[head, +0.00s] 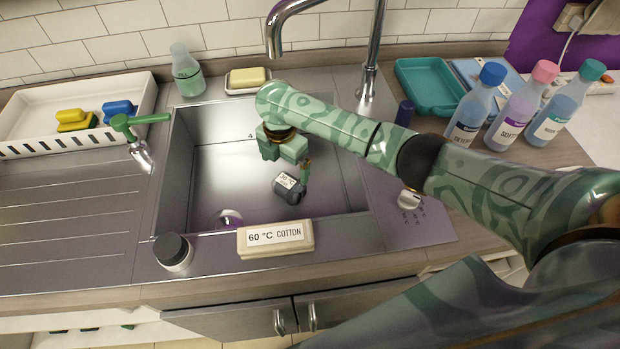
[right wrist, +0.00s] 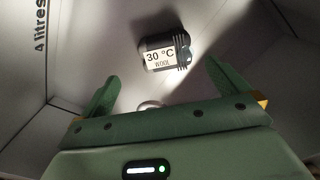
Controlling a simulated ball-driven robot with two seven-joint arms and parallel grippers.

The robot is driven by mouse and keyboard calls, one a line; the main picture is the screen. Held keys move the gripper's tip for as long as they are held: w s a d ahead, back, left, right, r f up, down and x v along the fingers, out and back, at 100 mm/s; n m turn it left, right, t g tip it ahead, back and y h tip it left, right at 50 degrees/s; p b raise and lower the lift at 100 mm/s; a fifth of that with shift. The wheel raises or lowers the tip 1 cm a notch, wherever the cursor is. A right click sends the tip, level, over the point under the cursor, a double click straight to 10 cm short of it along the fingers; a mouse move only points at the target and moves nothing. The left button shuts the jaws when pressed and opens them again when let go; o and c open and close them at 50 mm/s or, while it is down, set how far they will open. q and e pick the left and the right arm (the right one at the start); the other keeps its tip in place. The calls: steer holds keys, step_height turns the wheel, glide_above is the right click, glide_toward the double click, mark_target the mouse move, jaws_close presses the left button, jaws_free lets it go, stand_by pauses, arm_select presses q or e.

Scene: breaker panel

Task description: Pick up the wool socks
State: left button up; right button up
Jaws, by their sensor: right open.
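The wool socks (head: 289,187) show as a small dark grey bundle with a white label on the floor of the steel sink. In the right wrist view the bundle (right wrist: 166,54) carries the label "30 °C WOOL" and lies beyond the fingertips, apart from them. My right gripper (head: 297,166) reaches down into the sink just above the bundle. Its green fingers (right wrist: 160,84) are spread wide with nothing between them. My left gripper is not seen in either view.
The sink walls (head: 178,165) surround the gripper. A "60 °C COTTON" block (head: 275,238) and a dark-capped jar (head: 173,252) stand on the front rim. A tap (head: 372,60) rises behind. Several bottles (head: 520,105) stand at right; a white tray (head: 30,125) is at left.

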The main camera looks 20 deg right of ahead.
mark_target(289, 182)
steer(key=shift+d+f+b, duration=0.15)
steer(key=shift+f+b, duration=0.15)
steer(key=shift+f, duration=0.35)
steer(key=shift+d+f+b, duration=0.15)
steer(key=shift+f+b, duration=0.15)
steer(key=shift+f, duration=0.3)
steer(key=shift+s+a+f+b, duration=0.1)
steer(key=shift+s+f+b, duration=0.15)
steer(key=shift+f, duration=0.15)
steer(key=shift+s+a+f+b, duration=0.1)
steer(key=shift+f+b, duration=0.15)
steer(key=shift+f, duration=0.15)
step_height(289, 182, down, 3)
steer(key=shift+s+f+b, duration=0.1)
steer(key=shift+b, duration=0.8)
steer(key=shift+d+f, duration=0.1)
steer(key=shift+f, duration=0.15)
steer(key=shift+r, duration=0.2)
steer(key=c, duration=1)
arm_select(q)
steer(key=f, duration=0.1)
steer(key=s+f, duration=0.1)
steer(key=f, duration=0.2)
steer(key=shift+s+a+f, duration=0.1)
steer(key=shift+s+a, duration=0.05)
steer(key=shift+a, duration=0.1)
arm_select(e)
steer(key=shift+c, duration=0.5)
